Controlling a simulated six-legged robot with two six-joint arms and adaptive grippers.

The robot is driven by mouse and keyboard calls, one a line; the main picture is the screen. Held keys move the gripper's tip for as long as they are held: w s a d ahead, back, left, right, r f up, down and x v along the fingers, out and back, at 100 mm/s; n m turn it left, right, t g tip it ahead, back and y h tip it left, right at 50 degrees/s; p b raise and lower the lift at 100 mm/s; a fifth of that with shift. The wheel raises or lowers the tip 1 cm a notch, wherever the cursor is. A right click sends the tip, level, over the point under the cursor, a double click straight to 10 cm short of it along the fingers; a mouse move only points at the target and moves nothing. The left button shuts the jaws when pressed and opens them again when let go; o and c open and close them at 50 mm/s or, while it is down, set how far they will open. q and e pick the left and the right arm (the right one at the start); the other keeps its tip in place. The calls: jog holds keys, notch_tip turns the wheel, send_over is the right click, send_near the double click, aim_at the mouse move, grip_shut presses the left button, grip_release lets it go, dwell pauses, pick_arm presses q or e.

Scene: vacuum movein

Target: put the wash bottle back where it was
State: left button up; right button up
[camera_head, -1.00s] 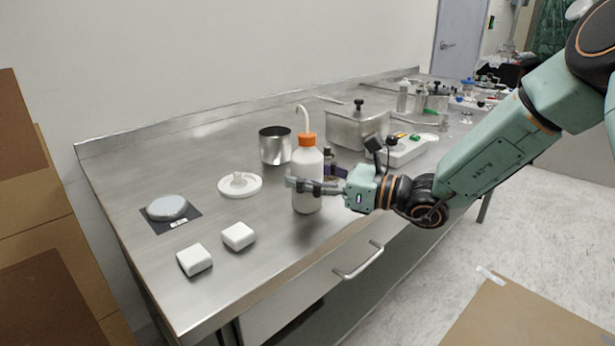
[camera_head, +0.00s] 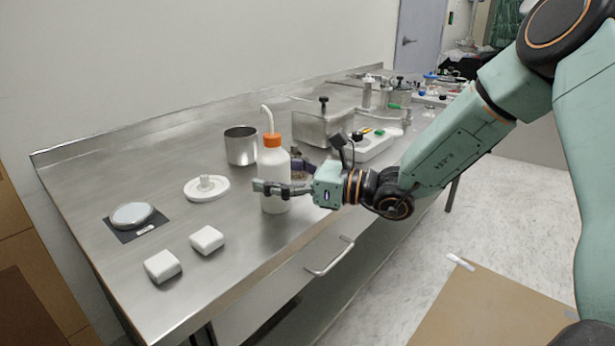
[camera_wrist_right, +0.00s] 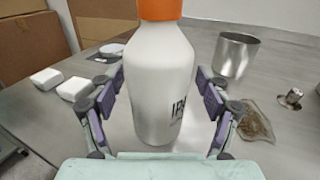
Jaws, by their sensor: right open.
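The white wash bottle (camera_head: 272,162) with an orange cap and a bent pale spout stands upright on the steel bench near its front edge. My right gripper (camera_head: 272,188) is at the bottle's lower body. In the right wrist view the bottle (camera_wrist_right: 160,75) stands between the two spread fingers of the gripper (camera_wrist_right: 160,105), with a visible gap on each side. The gripper is open. My left gripper is not in view.
A steel beaker (camera_head: 241,146) stands behind the bottle. A white round dish (camera_head: 207,188), a scale (camera_head: 132,215) and two white blocks (camera_head: 162,266) lie to the left. A steel box (camera_head: 322,125) and a white device (camera_head: 366,146) are behind the gripper. Bare bench (camera_head: 225,275) lies front left.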

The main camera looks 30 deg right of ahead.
jog(key=v, duration=0.2)
jog(key=p+v, duration=0.1)
jog(key=v, duration=0.1)
jog(key=shift+d+r, duration=0.1)
jog(key=shift+r, duration=0.1)
jog(key=shift+p+v, duration=0.6)
jog(key=shift+v, duration=0.2)
jog(key=p+v, duration=0.2)
jog(key=v, duration=0.1)
jog(key=shift+s, duration=0.1)
jog(key=shift+p+v, duration=1.55)
jog(key=shift+p, duration=0.1)
